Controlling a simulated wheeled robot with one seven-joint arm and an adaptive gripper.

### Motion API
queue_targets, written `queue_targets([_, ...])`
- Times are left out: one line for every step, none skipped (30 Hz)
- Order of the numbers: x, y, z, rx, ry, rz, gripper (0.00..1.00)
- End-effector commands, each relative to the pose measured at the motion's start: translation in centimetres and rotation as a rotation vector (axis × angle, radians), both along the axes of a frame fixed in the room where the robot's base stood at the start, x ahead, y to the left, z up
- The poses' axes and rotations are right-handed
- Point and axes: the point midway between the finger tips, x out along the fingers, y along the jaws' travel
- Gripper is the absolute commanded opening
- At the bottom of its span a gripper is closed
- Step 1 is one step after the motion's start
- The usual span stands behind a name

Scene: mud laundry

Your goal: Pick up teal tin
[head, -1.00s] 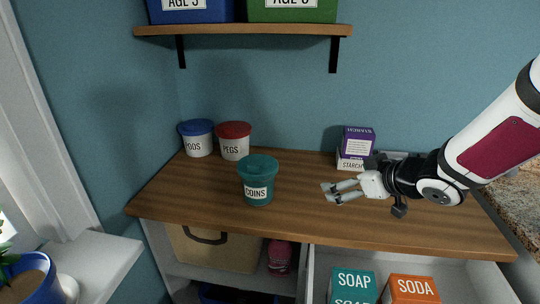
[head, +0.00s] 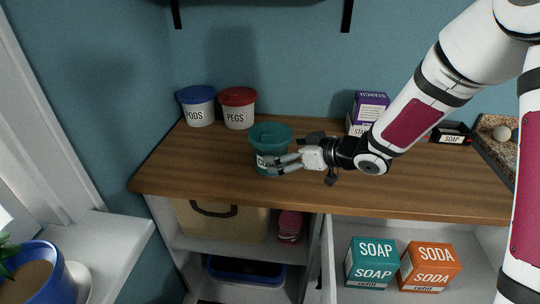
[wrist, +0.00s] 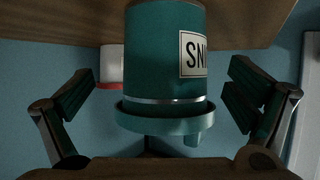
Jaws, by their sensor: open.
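The teal tin (head: 270,136), a round tub with a matching lid and a white label, stands upright near the front of the wooden counter. My gripper (head: 272,165) is open at its front right side, its fingers partly covering the label. In the wrist view the tin (wrist: 160,60) appears upside down, lid edge towards the bottom. It lies centred between the two spread fingers, with a visible gap on each side. I cannot tell whether the fingertips reach past its middle.
A blue-lidded PODS tub (head: 197,107) and a red-lidded PEGS tub (head: 238,109) stand behind left. Purple starch boxes (head: 368,108) stand at the back right. Below, an open drawer holds a SOAP box (head: 371,264) and a SODA box (head: 428,267). The counter (head: 440,185) is clear at front right.

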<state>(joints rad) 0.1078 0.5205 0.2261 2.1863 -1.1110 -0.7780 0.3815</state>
Motion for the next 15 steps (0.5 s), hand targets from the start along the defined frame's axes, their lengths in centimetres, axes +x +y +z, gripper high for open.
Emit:
queue_targets([0.1, 0.2, -0.1, 0.000, 0.000, 0.001, 0.99])
queue_targets([0.2, 0.4, -0.2, 0.000, 0.000, 0.001, 0.99])
queue_targets([0.3, 0.7, -0.3, 0.000, 0.000, 0.002, 0.99])
queue_targets([0.5, 1.1, -0.4, 0.000, 0.000, 0.002, 0.99])
queue_targets([0.6, 1.5, -0.6, 0.000, 0.000, 0.003, 0.99])
queue_targets([0.8, 2.0, -0.8, 0.000, 0.000, 0.004, 0.99])
queue_targets([1.0, 2.4, -0.9, 0.001, -0.001, 0.004, 0.99])
queue_targets([1.2, 2.8, -1.1, 0.001, 0.000, 0.003, 0.99])
queue_targets([1.5, 3.2, -1.3, 0.000, 0.000, 0.003, 0.99])
queue_targets([1.7, 3.5, -1.5, 0.000, 0.000, 0.003, 0.99])
queue_targets([1.9, 3.7, -1.7, 0.001, 0.001, 0.002, 0.99])
queue_targets([2.1, 4.0, -1.8, 0.000, 0.000, 0.001, 0.99])
queue_targets([2.2, 4.1, -1.9, 0.000, 0.000, 0.000, 0.99])
queue_targets([2.3, 4.2, -2.0, 0.000, 0.000, 0.000, 0.99])
queue_targets([2.4, 4.3, -2.0, 0.000, 0.000, 0.000, 0.99])
